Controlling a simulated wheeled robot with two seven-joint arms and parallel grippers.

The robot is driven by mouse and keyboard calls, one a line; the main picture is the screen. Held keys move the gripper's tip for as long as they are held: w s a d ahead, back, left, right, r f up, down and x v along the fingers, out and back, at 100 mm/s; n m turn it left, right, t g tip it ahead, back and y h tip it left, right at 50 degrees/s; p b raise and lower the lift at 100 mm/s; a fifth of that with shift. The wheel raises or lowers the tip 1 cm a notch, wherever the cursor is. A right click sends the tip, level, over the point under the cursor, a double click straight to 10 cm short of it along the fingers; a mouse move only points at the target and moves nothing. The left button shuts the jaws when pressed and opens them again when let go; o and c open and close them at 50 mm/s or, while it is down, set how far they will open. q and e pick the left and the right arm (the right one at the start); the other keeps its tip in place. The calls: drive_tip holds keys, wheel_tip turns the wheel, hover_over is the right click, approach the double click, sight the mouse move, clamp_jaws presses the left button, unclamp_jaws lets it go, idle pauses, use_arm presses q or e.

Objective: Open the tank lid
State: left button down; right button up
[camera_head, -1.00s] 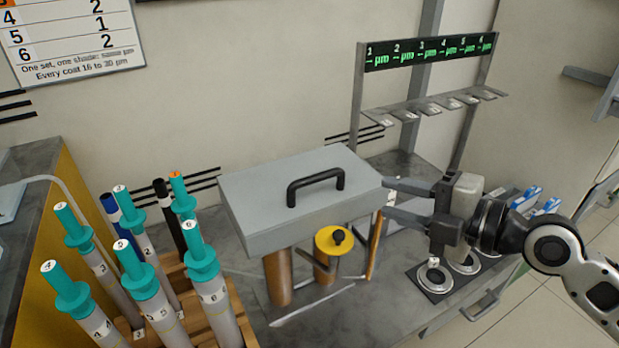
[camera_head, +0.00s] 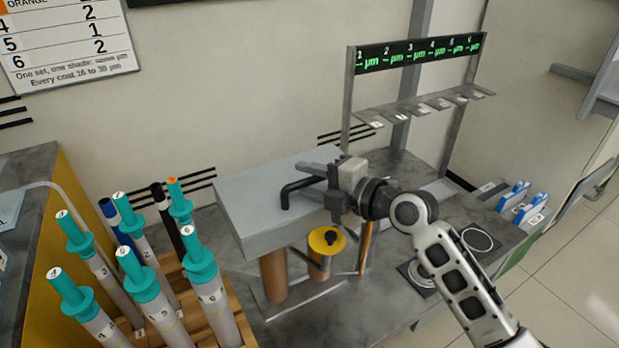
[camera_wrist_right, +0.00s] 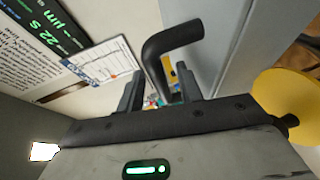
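The tank lid (camera_head: 250,195) is a flat grey slab at the centre of the head view, lying level. Its black handle (camera_head: 286,193) stands on top, its right part hidden behind my right gripper. My right gripper (camera_head: 308,180) is at the handle with its fingers pointing left over the lid. In the wrist view the right gripper (camera_wrist_right: 158,82) has its two dark fingers apart. The bent black handle (camera_wrist_right: 168,45) runs down towards the gap between them; I cannot tell whether they touch it. My left gripper is not in view.
A rack of teal-capped rods (camera_head: 190,275) stands at the left. A yellow disc with a black knob (camera_head: 326,240) and brown cylinders (camera_head: 273,278) are below the lid. A gauge stand (camera_head: 415,105) is behind at the right. Blue-topped items (camera_head: 515,195) are further right.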

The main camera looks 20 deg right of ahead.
sight(295, 180)
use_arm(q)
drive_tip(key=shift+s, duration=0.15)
use_arm(e)
drive_tip(key=shift+w+a, duration=0.1)
drive_tip(key=shift+w, duration=0.05)
drive_tip(key=shift+c, duration=0.4)
